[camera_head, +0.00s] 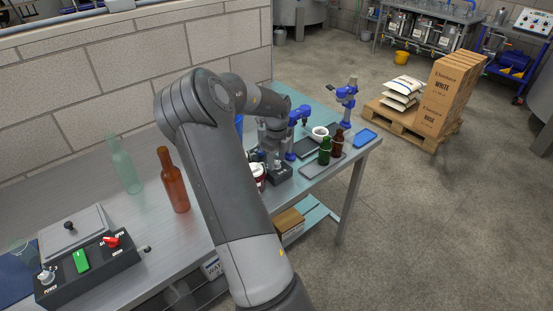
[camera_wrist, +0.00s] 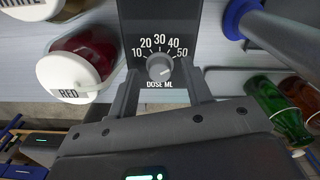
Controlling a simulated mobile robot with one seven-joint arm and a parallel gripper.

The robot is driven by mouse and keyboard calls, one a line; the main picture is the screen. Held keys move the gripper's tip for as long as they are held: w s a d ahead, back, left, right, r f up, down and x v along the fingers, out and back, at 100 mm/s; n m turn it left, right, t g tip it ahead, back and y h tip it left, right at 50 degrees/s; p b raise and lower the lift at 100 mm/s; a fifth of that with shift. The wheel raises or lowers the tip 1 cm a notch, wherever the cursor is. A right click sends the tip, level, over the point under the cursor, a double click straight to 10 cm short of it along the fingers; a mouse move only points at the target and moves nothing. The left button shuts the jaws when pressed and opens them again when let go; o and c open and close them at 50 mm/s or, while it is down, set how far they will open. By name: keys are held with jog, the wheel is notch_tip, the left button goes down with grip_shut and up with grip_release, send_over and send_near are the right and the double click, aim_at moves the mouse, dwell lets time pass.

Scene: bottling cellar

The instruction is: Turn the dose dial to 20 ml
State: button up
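The dose dial (camera_wrist: 160,67) is a round grey knob on a black panel (camera_wrist: 158,17), under a white scale marked 10 to 50 and above the words DOSE ML. Its pointer is too small to read surely. My gripper (camera_wrist: 161,84) is open in the wrist view, one finger on each side of the dial, with gaps between fingers and knob. In the head view my gripper (camera_head: 273,150) is over the black dosing box (camera_head: 281,177), and my arm hides part of this area.
A white-lidded jar marked RED (camera_wrist: 72,76) stands close left of the panel in the wrist view. Blue stands (camera_head: 297,135) are near the box, with green (camera_head: 324,151) and brown (camera_head: 337,142) bottles on a tray at right. An orange-brown bottle (camera_head: 174,182) stands left of my arm.

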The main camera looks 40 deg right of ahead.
jog(key=c, duration=0.9)
jog(key=shift+c, duration=0.2)
jog(key=shift+n, duration=0.4)
jog(key=n, duration=0.3)
jog(key=shift+n, duration=0.4)
jog(key=n, duration=0.4)
jog(key=shift+n, duration=0.4)
jog(key=n, duration=0.4)
jog(key=shift+n, duration=2.1)
